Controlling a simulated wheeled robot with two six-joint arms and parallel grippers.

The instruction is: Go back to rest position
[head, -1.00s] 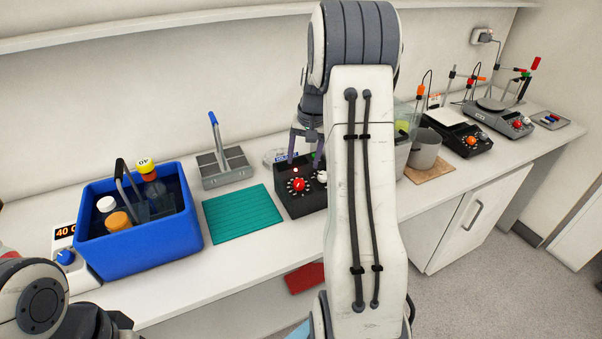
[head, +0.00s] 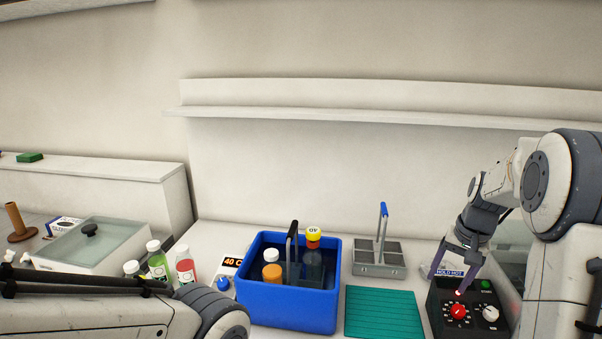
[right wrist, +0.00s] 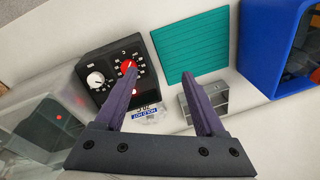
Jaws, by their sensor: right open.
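My right gripper (head: 456,272) is open and empty, with its purple fingers just above the back of a black control box (head: 440,306) that has a red knob (head: 458,311), a white knob and a green button. In the right wrist view the open fingers (right wrist: 160,74) point towards the bench, and the box (right wrist: 93,70) shows beyond the left finger. Nothing is between the fingers. Part of my left arm crosses the lower left of the head view; its gripper does not show.
A blue bin (head: 290,313) with several bottles stands mid-bench. Beside it are a teal mat (head: 383,315) and a grey caddy (head: 380,270) with an upright handle. A lidded bath (head: 95,245) and several small bottles stand left. A wall shelf (head: 380,115) runs above.

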